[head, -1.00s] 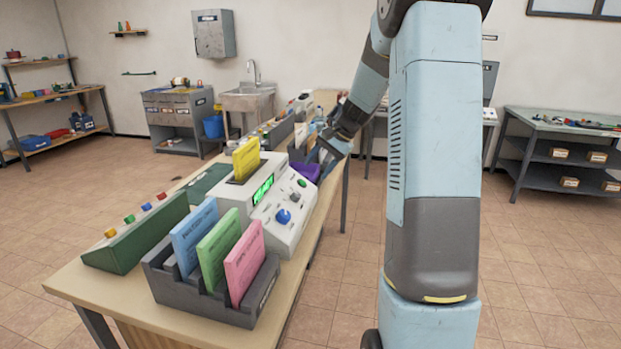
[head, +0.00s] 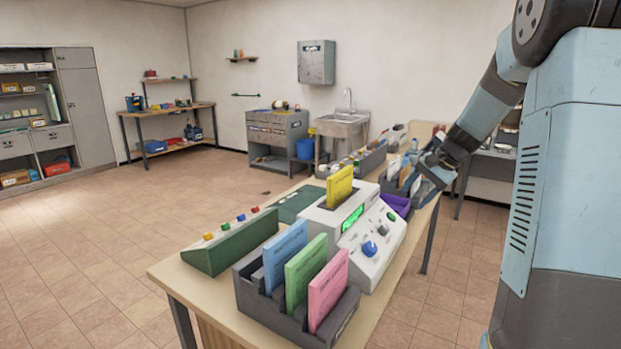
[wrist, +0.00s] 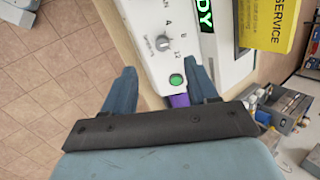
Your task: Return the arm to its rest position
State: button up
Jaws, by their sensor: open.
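My arm reaches in from the right in the head view, and my gripper (head: 432,170) hangs above the far right part of the table. In the wrist view my gripper (wrist: 165,85) shows two blue fingers spread apart with nothing between them. Beyond the fingers is the white machine (wrist: 160,45) with a dial, a green button and a lit green display. The same white machine (head: 345,240) stands on the table in the head view, with a yellow card (head: 340,187) upright in its top.
A dark rack (head: 262,306) holding blue, green and pink cards stands at the table's near end. A green button box (head: 230,245) sits left of it. A purple tray (head: 397,206) lies near my gripper. Open floor (head: 90,255) lies left of the table.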

jog(key=s+a+r+n+h, duration=0.2)
jog(key=s+a+r, duration=0.2)
jog(key=s, duration=0.5)
jog(key=s+a+r+n+h, duration=0.1)
jog(key=s+a+r+n, duration=0.3)
jog(key=s, duration=0.4)
jog(key=s+a+n+t+h, duration=0.2)
jog(key=s, duration=1.3)
jog(key=shift+s+a+n+t, duration=0.25)
jog(key=shift+a+n+t, duration=0.05)
jog(key=shift+t, duration=0.1)
